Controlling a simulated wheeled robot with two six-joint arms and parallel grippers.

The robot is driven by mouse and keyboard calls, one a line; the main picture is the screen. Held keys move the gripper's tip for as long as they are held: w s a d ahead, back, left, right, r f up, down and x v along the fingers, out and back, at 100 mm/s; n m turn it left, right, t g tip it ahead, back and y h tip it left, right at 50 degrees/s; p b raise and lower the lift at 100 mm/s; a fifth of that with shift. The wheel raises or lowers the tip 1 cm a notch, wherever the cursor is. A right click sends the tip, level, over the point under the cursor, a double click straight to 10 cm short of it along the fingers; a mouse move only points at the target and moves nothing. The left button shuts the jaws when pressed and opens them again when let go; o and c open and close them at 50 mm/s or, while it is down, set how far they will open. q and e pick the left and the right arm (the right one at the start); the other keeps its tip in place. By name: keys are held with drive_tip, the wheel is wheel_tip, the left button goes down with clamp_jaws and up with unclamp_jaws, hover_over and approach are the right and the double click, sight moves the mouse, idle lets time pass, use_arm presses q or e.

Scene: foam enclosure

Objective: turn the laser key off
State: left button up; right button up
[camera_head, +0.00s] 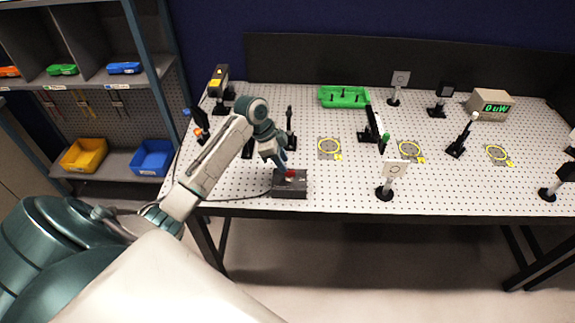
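The laser key box (289,190) is a small dark box on the front left part of the white perforated table, with a cable running off to the left. A small red part (290,173) shows on its top. My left gripper (284,166) is right at the top of the box, pointing down, next to the red part. The fingertips are small here, so I cannot tell whether they touch or grip the key. The key itself is hidden. My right gripper is not in view.
A yellow and black laser (219,84) stands at the back left. A green tray (343,97) and a meter reading 0 uW (489,104) are at the back. Shelves with bins (84,154) are left.

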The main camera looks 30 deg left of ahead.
sight(289, 171)
use_arm(q)
drive_tip(key=p+x, duration=0.1)
drive_tip(key=x, duration=0.2)
drive_tip(key=shift+w+d+f, duration=0.1)
drive_tip(key=shift+d+f, duration=0.1)
drive_tip(key=shift+f, duration=0.45)
drive_tip(key=shift+c, duration=0.4)
clamp_jaws()
